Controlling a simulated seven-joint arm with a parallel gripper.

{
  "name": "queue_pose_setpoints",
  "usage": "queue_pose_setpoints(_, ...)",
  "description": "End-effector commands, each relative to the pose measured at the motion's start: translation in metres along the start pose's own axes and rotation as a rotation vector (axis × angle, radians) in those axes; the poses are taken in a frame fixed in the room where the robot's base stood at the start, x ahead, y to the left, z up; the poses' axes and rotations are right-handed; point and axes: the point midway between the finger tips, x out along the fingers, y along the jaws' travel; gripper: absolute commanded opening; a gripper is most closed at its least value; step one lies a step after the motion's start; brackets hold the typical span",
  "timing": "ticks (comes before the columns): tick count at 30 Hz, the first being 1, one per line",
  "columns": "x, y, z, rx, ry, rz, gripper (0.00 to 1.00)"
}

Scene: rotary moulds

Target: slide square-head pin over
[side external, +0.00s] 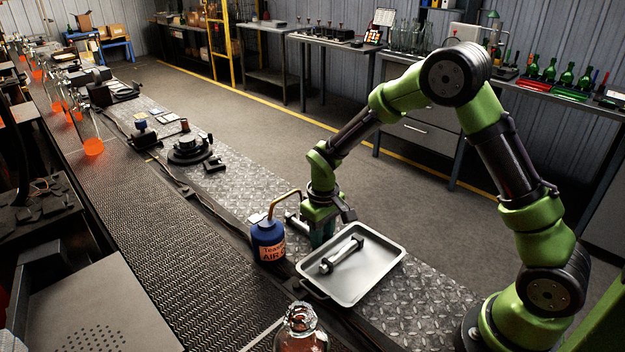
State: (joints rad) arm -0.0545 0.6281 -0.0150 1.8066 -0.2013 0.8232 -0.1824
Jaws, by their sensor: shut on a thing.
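The fingertips are too small to see clearly.
A blue oil can (268,240) with a bent brass spout stands close left of my gripper. A dark round fixture (189,150) sits farther up the bench. The tread plate (250,185) between is mostly clear.

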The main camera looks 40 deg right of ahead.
Motion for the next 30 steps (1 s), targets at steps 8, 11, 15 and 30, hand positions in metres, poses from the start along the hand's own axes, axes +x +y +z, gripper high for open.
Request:
queue_pose_setpoints(8, 0.000, 0.000, 0.000, -0.001, 0.001, 0.000, 0.59)
queue_pose_setpoints(11, 0.000, 0.000, 0.000, -0.001, 0.001, 0.000, 0.59)
queue_pose_setpoints(15, -0.001, 0.000, 0.000, 0.000, 0.001, 0.000, 0.59)
queue_pose_setpoints(30, -0.090, 0.000, -0.001, -0.001, 0.008, 0.000, 0.59)
